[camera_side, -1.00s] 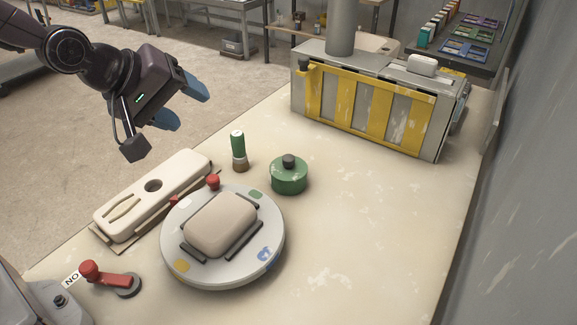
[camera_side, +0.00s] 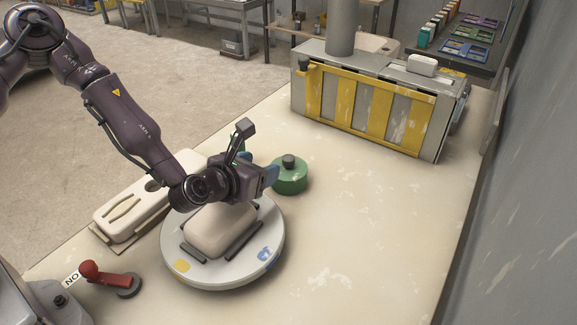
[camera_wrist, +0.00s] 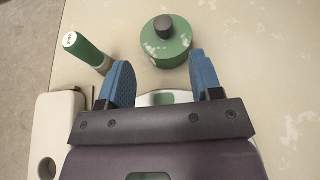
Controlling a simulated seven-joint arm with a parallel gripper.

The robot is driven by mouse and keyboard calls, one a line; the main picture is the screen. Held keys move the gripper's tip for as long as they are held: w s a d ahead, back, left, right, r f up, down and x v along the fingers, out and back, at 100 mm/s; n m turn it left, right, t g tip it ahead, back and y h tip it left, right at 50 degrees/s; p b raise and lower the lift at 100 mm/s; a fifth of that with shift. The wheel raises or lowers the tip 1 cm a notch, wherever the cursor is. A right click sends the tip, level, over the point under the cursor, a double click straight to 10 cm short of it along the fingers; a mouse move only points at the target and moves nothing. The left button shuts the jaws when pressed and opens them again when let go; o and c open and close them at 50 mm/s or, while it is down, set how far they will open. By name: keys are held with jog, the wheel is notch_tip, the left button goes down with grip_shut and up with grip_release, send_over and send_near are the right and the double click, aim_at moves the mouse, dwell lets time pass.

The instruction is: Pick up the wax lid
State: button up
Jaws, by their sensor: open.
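The wax lid appears to be the round green lid (camera_side: 291,178) with a dark knob, lying on the table just behind the turntable. It also shows in the wrist view (camera_wrist: 166,45), ahead of the fingers. My gripper (camera_side: 271,172) is open, with blue fingers pointing toward the green lid from its left side. In the wrist view my gripper (camera_wrist: 160,75) has its fingers apart, with nothing between them. The lid lies beyond the fingertips, roughly centred. Whether a finger touches it in the side view I cannot tell.
The round turntable (camera_side: 262,268) carries a cream block (camera_side: 215,232) below my wrist. A green-handled brush (camera_wrist: 85,50) stands left of the lid. A cream case (camera_side: 125,215) and a red lever (camera_side: 105,277) are at left. A grey-yellow box (camera_side: 370,110) stands behind. Table at right is clear.

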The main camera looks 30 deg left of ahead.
aim_at(289, 156)
jog(key=x, duration=1.1)
jog(key=shift+d+f, duration=0.15)
jog(key=c, duration=1)
